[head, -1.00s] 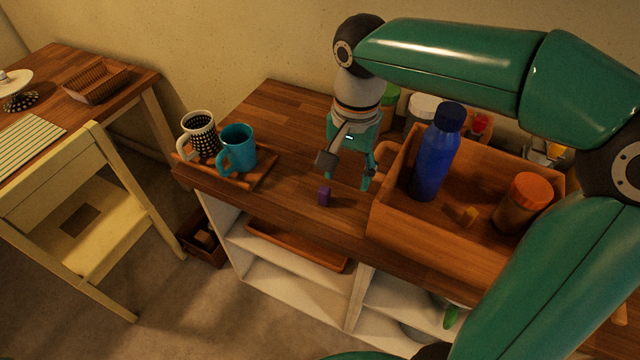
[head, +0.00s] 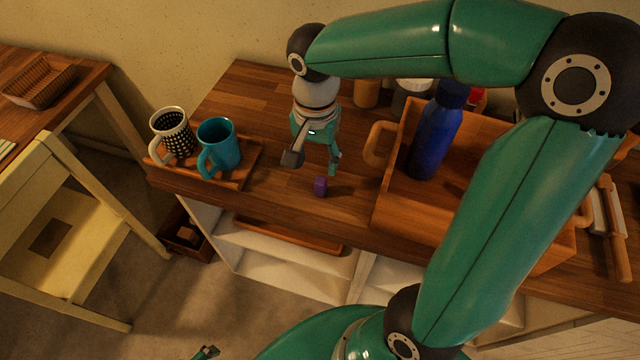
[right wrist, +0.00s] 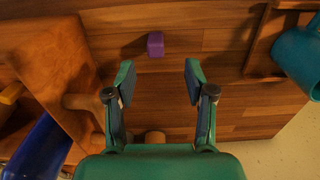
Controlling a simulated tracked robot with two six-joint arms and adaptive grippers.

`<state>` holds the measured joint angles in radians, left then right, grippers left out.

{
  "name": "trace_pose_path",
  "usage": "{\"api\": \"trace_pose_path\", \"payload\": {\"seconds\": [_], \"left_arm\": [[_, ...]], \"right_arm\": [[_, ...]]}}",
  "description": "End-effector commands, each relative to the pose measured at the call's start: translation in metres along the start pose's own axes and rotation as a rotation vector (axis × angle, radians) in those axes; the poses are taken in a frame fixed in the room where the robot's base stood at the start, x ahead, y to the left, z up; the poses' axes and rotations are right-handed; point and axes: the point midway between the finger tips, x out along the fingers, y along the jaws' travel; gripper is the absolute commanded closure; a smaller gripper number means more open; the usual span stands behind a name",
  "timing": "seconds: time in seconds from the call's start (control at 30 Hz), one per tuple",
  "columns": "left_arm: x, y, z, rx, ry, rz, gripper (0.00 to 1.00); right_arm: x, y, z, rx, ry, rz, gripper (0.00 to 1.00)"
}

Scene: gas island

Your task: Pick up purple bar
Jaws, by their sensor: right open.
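The small purple bar (head: 320,186) stands on the wooden counter between the mug tray and the wooden crate. It also shows in the right wrist view (right wrist: 155,44), beyond the fingertips and roughly centred between them. My right gripper (head: 314,160) is open and empty, behind and above the bar, apart from it. In the right wrist view its two fingers (right wrist: 159,80) are spread with bare counter between them. A small dark and green tip at the bottom edge of the head view seems to be my left gripper (head: 207,352); its jaws are not clear.
The wooden crate (head: 386,212) with a blue bottle (head: 436,135) stands right of the bar. A tray (head: 240,177) with a teal mug (head: 219,146) and a patterned mug (head: 172,134) is on the left. Counter around the bar is clear. A chair (head: 75,215) stands at left.

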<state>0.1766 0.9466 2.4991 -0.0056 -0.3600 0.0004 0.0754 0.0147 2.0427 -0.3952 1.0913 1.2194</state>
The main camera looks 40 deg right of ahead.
Motion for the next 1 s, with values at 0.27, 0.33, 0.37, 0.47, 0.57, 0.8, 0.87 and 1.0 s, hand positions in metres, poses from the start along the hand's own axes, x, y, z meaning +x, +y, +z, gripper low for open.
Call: {"api": "trace_pose_path", "payload": {"seconds": [0.27,0.33,0.37,0.47,0.57,0.8,0.87,1.0], "left_arm": [[0.001,0.000,0.000,0.000,0.000,0.000,0.01],[0.000,0.000,0.000,0.000,0.000,0.000,0.01],[0.000,0.000,0.000,0.000,0.000,0.000,0.01],[-0.003,0.001,0.000,0.000,0.000,0.000,0.01],[-0.005,0.002,0.000,0.000,0.000,0.000,0.01],[-0.005,0.002,0.000,0.000,0.000,0.000,0.01],[-0.005,0.002,0.000,0.000,0.000,0.000,0.01],[-0.004,0.002,0.000,0.000,0.000,0.000,0.01]], "right_arm": [[0.029,0.001,-0.001,0.003,0.000,0.000,0.46],[0.032,0.002,-0.002,0.004,0.000,0.001,0.46],[0.034,0.002,-0.002,0.004,-0.001,0.001,0.46],[0.046,0.005,-0.005,0.004,-0.002,0.004,0.46],[0.060,0.007,-0.008,0.005,-0.003,0.004,0.46],[0.081,0.006,-0.008,0.003,-0.001,-0.001,0.46],[0.081,0.006,-0.008,0.004,-0.001,-0.001,0.46],[0.080,0.006,-0.008,0.004,0.000,-0.001,0.47]]}}
